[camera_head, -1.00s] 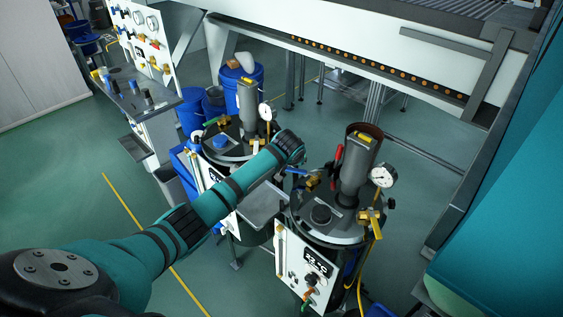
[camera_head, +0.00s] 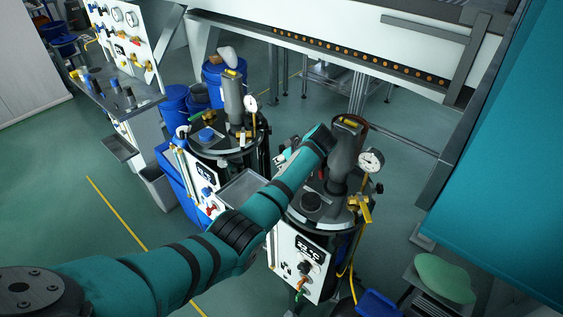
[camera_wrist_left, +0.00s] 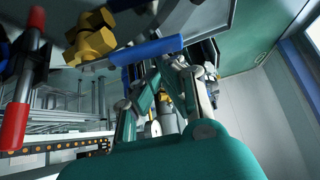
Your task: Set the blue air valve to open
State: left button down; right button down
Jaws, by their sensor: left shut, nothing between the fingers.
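The blue valve handle (camera_wrist_left: 150,48) is a flat lever lying roughly crosswise near the top of the left wrist view, beside a brass fitting (camera_wrist_left: 92,40). In the head view my arm hides it at the right-hand tank (camera_head: 318,232). My left gripper (camera_wrist_left: 168,66) is shut and empty, its fingertips close to the blue handle; I cannot tell whether they touch it. In the head view only a bit of this gripper (camera_head: 284,156) shows behind my left wrist. My right gripper is not in view.
A red handle (camera_wrist_left: 16,115) stands left of the brass fitting. A pressure gauge (camera_head: 371,161) and a yellow-handled valve (camera_head: 361,207) sit on the tank's right side. A second tank (camera_head: 225,145) stands to the left. Open floor lies at lower left.

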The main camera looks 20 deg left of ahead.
pick_arm(q)
jog(key=shift+s+d+f+n, duration=0.1)
jog(key=shift+s+d+n, duration=0.05)
jog(key=shift+d+n, duration=0.15)
jog(key=shift+s+d, duration=0.15)
jog(key=shift+s, duration=0.05)
jog(key=shift+d, duration=0.1)
dwell(0.4)
